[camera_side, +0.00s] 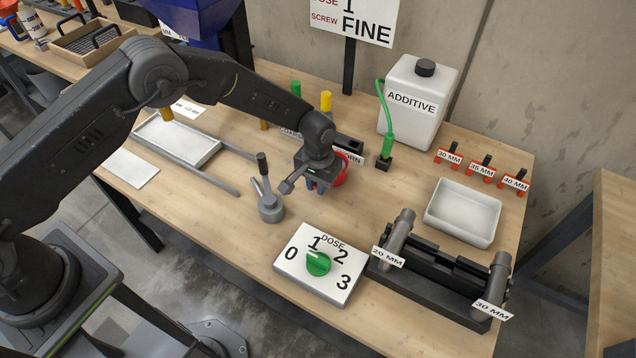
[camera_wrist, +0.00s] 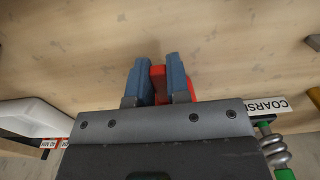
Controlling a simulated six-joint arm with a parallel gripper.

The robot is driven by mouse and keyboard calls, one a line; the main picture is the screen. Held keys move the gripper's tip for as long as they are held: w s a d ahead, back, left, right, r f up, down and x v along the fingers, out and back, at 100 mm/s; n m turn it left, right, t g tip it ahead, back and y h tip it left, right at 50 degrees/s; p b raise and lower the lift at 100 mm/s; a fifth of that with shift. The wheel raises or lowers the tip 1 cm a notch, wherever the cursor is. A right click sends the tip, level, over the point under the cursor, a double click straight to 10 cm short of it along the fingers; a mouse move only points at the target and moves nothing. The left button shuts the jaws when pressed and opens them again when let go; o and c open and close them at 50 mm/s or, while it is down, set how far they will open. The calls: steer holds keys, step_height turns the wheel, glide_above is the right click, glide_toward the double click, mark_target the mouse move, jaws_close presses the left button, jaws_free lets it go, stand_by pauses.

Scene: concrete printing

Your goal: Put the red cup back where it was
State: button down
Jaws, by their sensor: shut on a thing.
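The red cup (camera_side: 342,172) is mostly hidden behind my gripper in the side view, and only part of its red side shows. My gripper (camera_side: 318,187) is low over the middle of the wooden table. In the wrist view the red cup (camera_wrist: 158,84) shows between the two blue fingers of my gripper (camera_wrist: 158,75), which are shut on it. I cannot tell whether the cup touches the table.
A grey lever (camera_side: 270,207) stands left of my gripper, and a dose dial box (camera_side: 318,264) is in front. A white additive canister (camera_side: 416,105) stands behind. A white tray (camera_side: 463,212) and pipe rack (camera_side: 437,275) are at right.

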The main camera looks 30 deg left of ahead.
steer(key=shift+f, duration=0.2)
steer(key=c, duration=1.1)
jaws_free()
steer(key=shift+f, duration=0.1)
steer(key=s+a+r+t, duration=0.1)
steer(key=s+a+r, duration=0.15)
steer(key=r, duration=0.95)
steer(key=s+a+r, duration=0.1)
steer(key=a+r, duration=0.2)
steer(key=r, duration=0.9)
steer(key=s+a+r+t, duration=0.2)
steer(key=s+a+r, duration=0.3)
steer(key=s+r, duration=0.3)
steer(key=s+a+r+t, duration=0.1)
steer(key=s+a, duration=0.2)
steer(key=s, duration=0.6)
steer(key=s+a+r+t, duration=0.1)
steer(key=s+a+r, duration=0.1)
steer(key=s, duration=0.7)
steer(key=shift+a+r+t, duration=0.25)
steer(key=shift+a+t, duration=0.05)
steer(key=shift+a, duration=0.55)
